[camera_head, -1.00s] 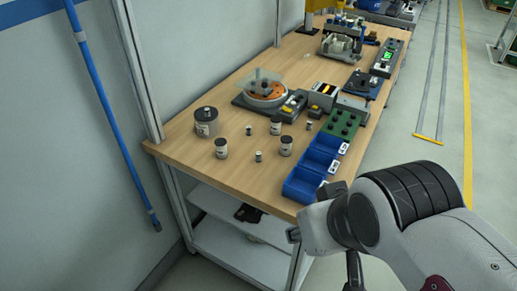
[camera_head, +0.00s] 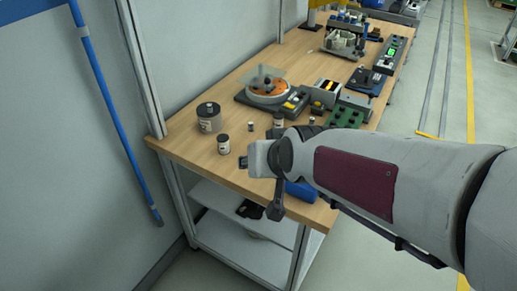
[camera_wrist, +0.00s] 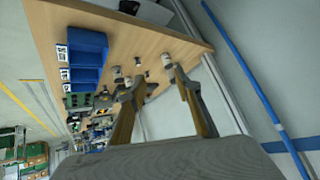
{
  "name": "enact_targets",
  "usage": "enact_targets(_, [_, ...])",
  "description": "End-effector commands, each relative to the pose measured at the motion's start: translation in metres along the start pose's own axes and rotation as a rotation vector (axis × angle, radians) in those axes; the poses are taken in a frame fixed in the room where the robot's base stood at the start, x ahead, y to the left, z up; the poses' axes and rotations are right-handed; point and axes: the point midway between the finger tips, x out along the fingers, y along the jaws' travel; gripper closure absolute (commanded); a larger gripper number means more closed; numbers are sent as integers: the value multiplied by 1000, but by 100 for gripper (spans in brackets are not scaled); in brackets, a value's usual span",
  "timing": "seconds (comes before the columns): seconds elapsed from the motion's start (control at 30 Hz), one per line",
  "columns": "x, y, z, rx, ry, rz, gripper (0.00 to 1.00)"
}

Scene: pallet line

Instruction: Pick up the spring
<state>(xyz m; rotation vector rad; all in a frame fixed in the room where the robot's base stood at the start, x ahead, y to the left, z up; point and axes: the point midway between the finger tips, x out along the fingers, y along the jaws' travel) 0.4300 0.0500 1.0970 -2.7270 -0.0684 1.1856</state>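I cannot single out the spring for certain. Either may be the spring, but both are too small to tell. In the wrist view, my gripper (camera_wrist: 155,82) has its two fingers spread, with nothing seen held between them. It is over the near part of the bench. My arm hides part of the tabletop in the head view.
Blue bins (camera_wrist: 88,45) line the bench edge. A turntable device (camera_head: 268,86) and a green block (camera_head: 350,112) stand farther back.

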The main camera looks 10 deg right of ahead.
Motion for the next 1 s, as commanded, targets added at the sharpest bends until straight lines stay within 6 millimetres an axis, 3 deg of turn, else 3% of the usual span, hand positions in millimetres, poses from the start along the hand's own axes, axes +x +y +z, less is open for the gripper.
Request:
enact_targets(0.5, [92,-3,-39,88,156,29,67])
enact_targets(1.0, [168,15,-49,136,317,128,67])
